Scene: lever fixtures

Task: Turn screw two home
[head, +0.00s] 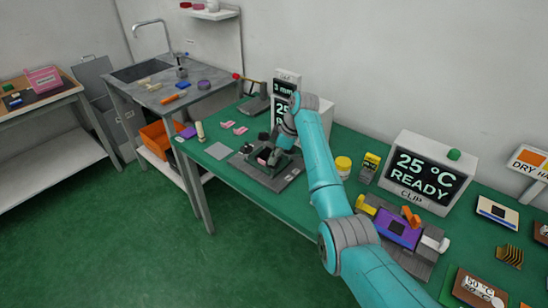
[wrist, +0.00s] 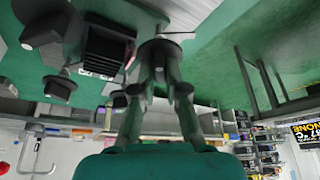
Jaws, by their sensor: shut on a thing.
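My gripper (head: 276,155) is low over a dark grey fixture plate (head: 268,178) on the green bench, and my arm hides part of it. In the wrist view my two fingers (wrist: 160,88) are closed on a grey round-headed piece (wrist: 160,52), which looks like a screw knob. No number shows on it, so I cannot tell whether it is screw two. A dark ribbed block (wrist: 104,50) stands close beside it to the left. Two more dark knob-like parts (wrist: 42,28) (wrist: 60,88) lie further left. How far the held piece is turned cannot be seen.
A display reading 25 °C READY (head: 425,172) and a yellow-lidded jar (head: 343,164) stand right of my arm. A purple device (head: 397,228) is at the front right. Pink pieces (head: 240,130) and a grey square (head: 218,150) lie left. The floor on the left is clear.

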